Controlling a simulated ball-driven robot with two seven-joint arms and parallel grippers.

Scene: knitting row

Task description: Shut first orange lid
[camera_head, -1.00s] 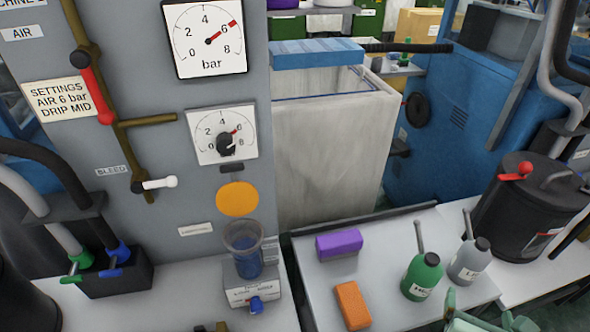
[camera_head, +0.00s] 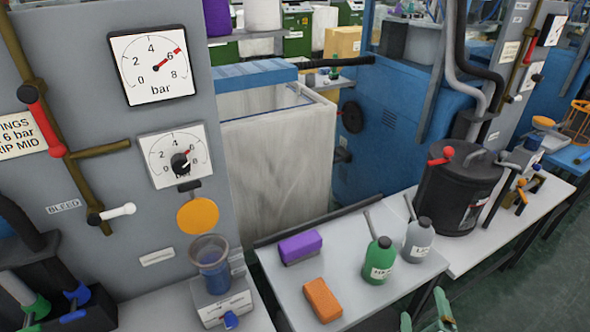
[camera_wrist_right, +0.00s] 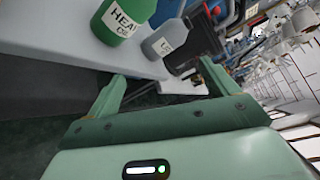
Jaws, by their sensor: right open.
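The first orange lid (camera_head: 198,216) is a round disc standing upright against the grey machine panel, at the left of the head view. It stands open above a clear cup with blue liquid (camera_head: 212,266). My right gripper (camera_head: 425,314) is at the bottom edge of the head view, right of the bench and far from the lid. Its two green fingers (camera_wrist_right: 162,88) are apart and empty in the right wrist view. My left gripper is in neither view.
A purple block (camera_head: 300,246), an orange block (camera_head: 322,299), a green bottle (camera_head: 379,262) and a grey bottle (camera_head: 418,241) stand on the bench between lid and gripper. A black drum (camera_head: 455,195) stands further right. A second orange lid (camera_head: 543,122) shows at the far right.

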